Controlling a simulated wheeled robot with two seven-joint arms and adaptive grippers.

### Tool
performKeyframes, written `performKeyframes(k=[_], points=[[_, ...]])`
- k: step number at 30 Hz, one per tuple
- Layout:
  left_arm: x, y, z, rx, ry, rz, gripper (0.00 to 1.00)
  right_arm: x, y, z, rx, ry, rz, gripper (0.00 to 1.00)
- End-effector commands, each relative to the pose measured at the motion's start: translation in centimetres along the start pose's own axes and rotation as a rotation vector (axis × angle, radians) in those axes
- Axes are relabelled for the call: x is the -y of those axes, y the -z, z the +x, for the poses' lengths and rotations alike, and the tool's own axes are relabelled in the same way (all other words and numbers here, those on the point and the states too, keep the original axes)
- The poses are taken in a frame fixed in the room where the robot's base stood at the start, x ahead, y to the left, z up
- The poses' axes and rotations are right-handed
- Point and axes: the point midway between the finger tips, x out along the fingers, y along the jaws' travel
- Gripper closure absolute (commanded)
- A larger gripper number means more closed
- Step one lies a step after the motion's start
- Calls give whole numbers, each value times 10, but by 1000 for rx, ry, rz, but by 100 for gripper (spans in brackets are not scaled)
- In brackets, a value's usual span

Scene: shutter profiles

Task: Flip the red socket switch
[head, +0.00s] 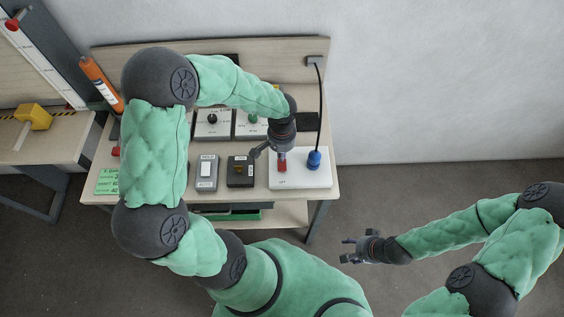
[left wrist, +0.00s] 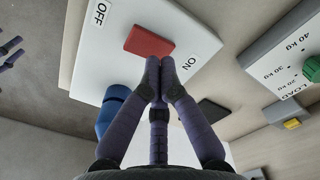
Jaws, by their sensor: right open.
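The red socket switch (head: 282,165) is a rocker on a white socket panel (head: 318,181) at the right of the bench. In the left wrist view the red rocker (left wrist: 149,42) sits between the OFF and ON labels. My left gripper (head: 270,150) is over the panel at the switch. In the left wrist view its fingers (left wrist: 159,78) are drawn together with nothing between them, tips by the rocker's ON-side edge; whether they touch it I cannot tell. My right gripper (head: 352,250) is open and empty, off the bench over the floor.
A blue plug (head: 314,159) with a black cable stands on the panel, right of the switch. Left of the panel are a black switch box (head: 241,172) and a grey switch box (head: 206,173). Dial boxes (head: 212,124) stand behind. An orange tube (head: 101,84) stands far left.

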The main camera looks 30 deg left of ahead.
Motion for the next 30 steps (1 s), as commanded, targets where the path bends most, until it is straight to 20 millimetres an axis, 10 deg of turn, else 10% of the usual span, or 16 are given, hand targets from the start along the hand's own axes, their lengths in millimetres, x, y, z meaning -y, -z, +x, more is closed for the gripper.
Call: performKeyframes(k=[30], points=[[0,0,-50,0,0,0,100,12,-1,-33,0,0,0,44]])
